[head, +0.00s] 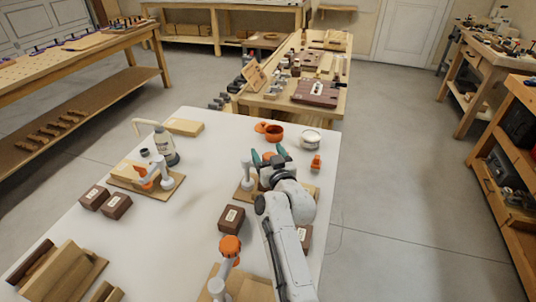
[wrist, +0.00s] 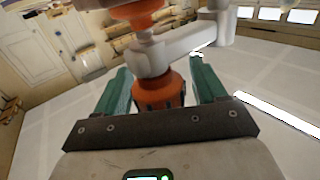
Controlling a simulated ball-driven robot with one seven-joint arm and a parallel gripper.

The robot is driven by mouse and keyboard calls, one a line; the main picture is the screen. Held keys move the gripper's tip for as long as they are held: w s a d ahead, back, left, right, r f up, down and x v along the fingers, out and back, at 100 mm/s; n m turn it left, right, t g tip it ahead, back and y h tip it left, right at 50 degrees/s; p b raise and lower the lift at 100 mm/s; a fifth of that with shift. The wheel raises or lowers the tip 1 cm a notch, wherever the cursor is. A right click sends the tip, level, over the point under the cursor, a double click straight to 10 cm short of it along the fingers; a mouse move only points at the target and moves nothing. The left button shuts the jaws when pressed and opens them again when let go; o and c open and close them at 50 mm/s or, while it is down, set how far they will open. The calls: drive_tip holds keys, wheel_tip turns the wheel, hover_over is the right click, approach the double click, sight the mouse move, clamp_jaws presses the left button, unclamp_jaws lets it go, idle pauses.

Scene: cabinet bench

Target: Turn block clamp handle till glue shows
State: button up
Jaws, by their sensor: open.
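My gripper (head: 268,154) has teal fingers and is open at the clamp on the middle board (head: 308,190). In the wrist view my gripper (wrist: 160,88) has one finger on each side of an orange clamp handle (wrist: 162,90). I cannot tell whether the fingers touch it. The grey-white clamp arm (wrist: 190,40) and another orange part (wrist: 140,14) show above the handle. In the head view part of the white clamp (head: 247,178) shows left of my gripper; my arm hides much of the rest. I see no glue at the block joint, which is mostly hidden.
A second clamp (head: 163,173) stands on a board at left, a third with an orange knob (head: 230,246) in front. Dark labelled blocks (head: 231,219) lie nearby.

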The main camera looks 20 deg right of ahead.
drive_tip(key=c, duration=1)
drive_tip(key=shift+r, duration=0.1)
drive_tip(key=shift+r+m+h+p, duration=0.15)
drive_tip(key=shift+m+h+p, duration=0.25)
drive_tip(key=shift+p, duration=0.55)
drive_tip(key=shift+h+p, duration=0.4)
drive_tip(key=shift+p, duration=0.1)
drive_tip(key=shift+m+h+p, duration=0.6)
drive_tip(key=shift+h+p, duration=0.2)
drive_tip(key=shift+p, duration=0.2)
drive_tip(key=shift+d+f+m+g+h+p, duration=0.15)
drive_tip(key=shift+m+g+h+p, duration=0.1)
drive_tip(key=shift+m+h, duration=0.4)
drive_tip(key=shift+d+f+m+g+h+p, duration=0.1)
drive_tip(key=shift+m+g+h+p, duration=0.25)
drive_tip(key=shift+h, duration=0.5)
drive_tip(key=shift+s+d+m+g+h+b, duration=0.15)
drive_tip(key=shift+m+g+h+b, duration=0.4)
drive_tip(key=shift+m+h, duration=0.65)
drive_tip(key=shift+g+h, duration=0.25)
drive_tip(key=shift+h, duration=0.25)
